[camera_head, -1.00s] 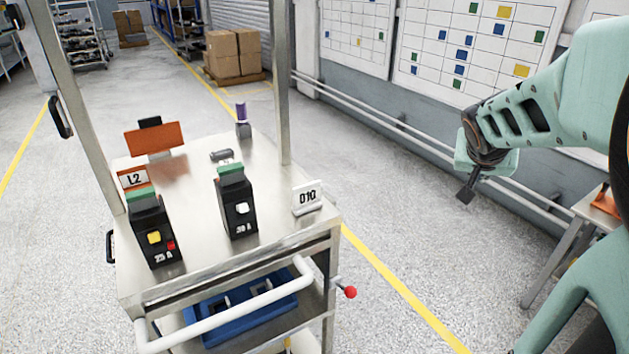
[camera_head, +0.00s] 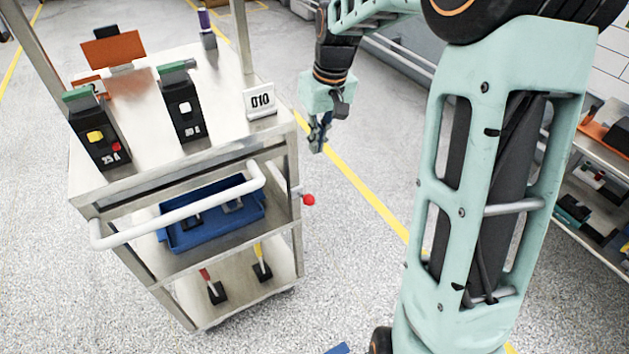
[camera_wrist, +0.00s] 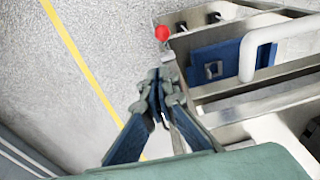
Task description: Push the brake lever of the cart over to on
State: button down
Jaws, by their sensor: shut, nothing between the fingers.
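The metal cart (camera_head: 200,250) stands at the left in the head view. A lever with a red ball knob (camera_head: 309,199) sticks out from its right side, level with the blue tray. This looks like the brake lever; no on or off marking is readable. In the wrist view the red knob (camera_wrist: 162,33) shows just beyond the fingertips. My gripper (camera_head: 318,148) is shut and empty. It points down beside the cart's right side, above the knob in the picture and apart from it. The closed fingertips also show in the wrist view (camera_wrist: 160,76).
The cart top carries two breakers (camera_head: 97,138) (camera_head: 183,108) and a 010 sign (camera_head: 260,101). A white push handle (camera_head: 180,215) crosses its front. A blue tray (camera_head: 185,240) sits on the middle shelf. Floor right of the cart is open; a shelf (camera_head: 600,210) stands far right.

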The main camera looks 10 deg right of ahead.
jog(key=b, duration=0.1)
send_near(311, 195)
jog(key=f, duration=0.1)
jog(key=w+f, duration=0.1)
jog(key=f, duration=0.1)
jog(key=w+a+f, duration=0.1)
jog(key=f, duration=0.1)
jog(key=shift+w+f, duration=0.15)
jog(key=shift+w, duration=0.05)
jog(key=shift+s+f, duration=0.25)
jog(key=shift+f, duration=0.35)
jog(key=shift+f+b, duration=0.15)
jog(key=shift+b, duration=0.3)
jog(key=shift+s, duration=0.25)
jog(key=shift+t, duration=0.3)
